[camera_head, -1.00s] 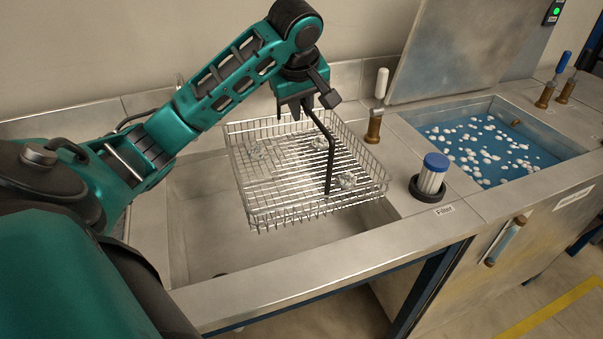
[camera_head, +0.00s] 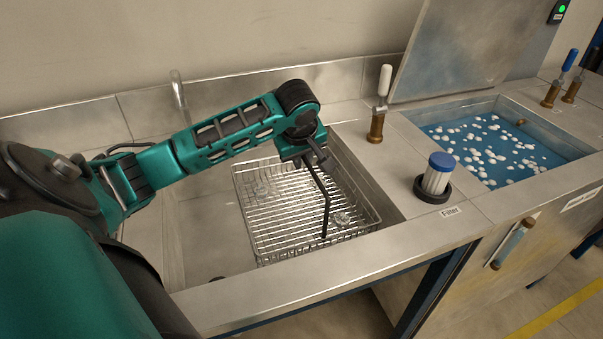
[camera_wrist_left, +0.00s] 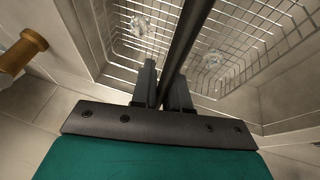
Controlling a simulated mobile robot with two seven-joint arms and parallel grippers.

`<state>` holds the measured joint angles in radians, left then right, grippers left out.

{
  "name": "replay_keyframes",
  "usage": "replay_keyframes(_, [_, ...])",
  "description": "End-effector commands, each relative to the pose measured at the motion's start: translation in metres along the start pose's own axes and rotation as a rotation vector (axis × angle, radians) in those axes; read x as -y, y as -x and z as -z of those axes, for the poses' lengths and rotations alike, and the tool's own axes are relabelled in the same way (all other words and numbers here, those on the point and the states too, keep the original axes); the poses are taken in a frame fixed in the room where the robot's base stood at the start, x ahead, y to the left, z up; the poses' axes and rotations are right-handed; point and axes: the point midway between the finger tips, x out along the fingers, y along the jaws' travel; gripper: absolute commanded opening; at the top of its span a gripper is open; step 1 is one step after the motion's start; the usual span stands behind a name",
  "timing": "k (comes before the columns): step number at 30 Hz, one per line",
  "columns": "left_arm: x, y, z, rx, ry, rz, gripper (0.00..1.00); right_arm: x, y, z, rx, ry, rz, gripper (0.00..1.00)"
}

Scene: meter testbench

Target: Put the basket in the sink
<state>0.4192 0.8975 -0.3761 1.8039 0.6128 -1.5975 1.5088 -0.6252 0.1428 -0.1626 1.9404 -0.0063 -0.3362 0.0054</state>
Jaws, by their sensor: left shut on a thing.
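The wire basket (camera_head: 290,215) is down inside the steel sink (camera_head: 200,225), toward its right side, roughly level. A few clear lumpy items lie in it. A black bent handle (camera_head: 323,190) rises over the basket. My left gripper (camera_head: 308,158) is above the basket's far part, shut on the black handle. In the left wrist view, the gripper's two fingers (camera_wrist_left: 163,92) close around the dark handle bar, with the basket mesh (camera_wrist_left: 225,50) beyond. Whether the basket rests on the sink floor I cannot tell. My right gripper is not in view.
A blue-capped filter (camera_head: 437,174) stands on the counter right of the sink. A white-handled valve (camera_head: 379,105) stands behind it. A basin of blue liquid with white bits (camera_head: 490,150) is further right. A faucet (camera_head: 178,90) is at the back left.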

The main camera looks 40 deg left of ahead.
Motion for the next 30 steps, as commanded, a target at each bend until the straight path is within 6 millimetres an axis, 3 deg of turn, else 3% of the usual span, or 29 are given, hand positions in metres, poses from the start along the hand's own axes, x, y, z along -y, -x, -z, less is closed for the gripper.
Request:
replay_keyframes(4, [0.002, -0.01, -0.003, -0.003, 0.002, -0.002, 0.0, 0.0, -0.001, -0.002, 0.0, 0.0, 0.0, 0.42])
replay_keyframes(12, [0.01, -0.049, -0.019, -0.003, 0.001, -0.001, 0.0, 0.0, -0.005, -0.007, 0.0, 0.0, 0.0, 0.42])
replay_keyframes(21, [0.011, -0.054, -0.022, -0.003, 0.0, -0.004, 0.0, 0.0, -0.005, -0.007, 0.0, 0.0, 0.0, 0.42])
replay_keyframes(22, [0.012, -0.055, -0.023, 0.0, -0.001, 0.0, 0.16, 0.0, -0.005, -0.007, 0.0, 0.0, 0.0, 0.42])
replay_keyframes(30, [0.012, -0.055, -0.023, 0.0, -0.001, -0.001, 0.4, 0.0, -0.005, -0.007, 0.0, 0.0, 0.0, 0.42])
